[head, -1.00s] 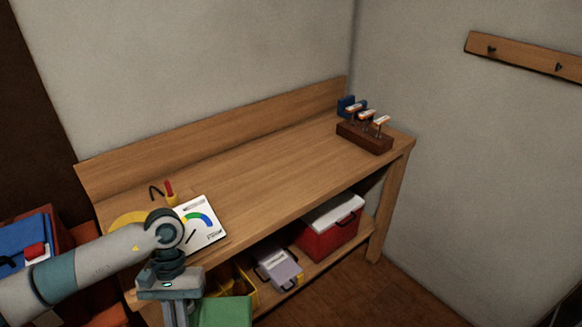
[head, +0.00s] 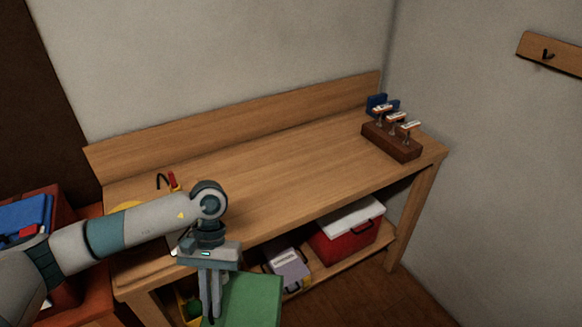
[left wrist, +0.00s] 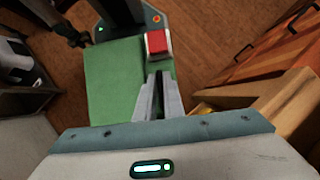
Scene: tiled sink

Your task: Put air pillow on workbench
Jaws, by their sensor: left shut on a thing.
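A flat green square thing, which I take to be the air pillow (head: 253,301), hangs below the front edge of the wooden workbench (head: 270,165). My left gripper (head: 211,312) points down in front of the bench and is shut on the pillow's edge. In the left wrist view the fingers (left wrist: 160,92) are together at the right side of the green pillow (left wrist: 112,85).
A dark wooden block with small upright tools (head: 391,140) stands at the bench's right end. The middle of the top is clear. A red and white cooler (head: 347,232) and a grey case (head: 287,268) sit on the lower shelf. Red containers (head: 60,240) stand at left.

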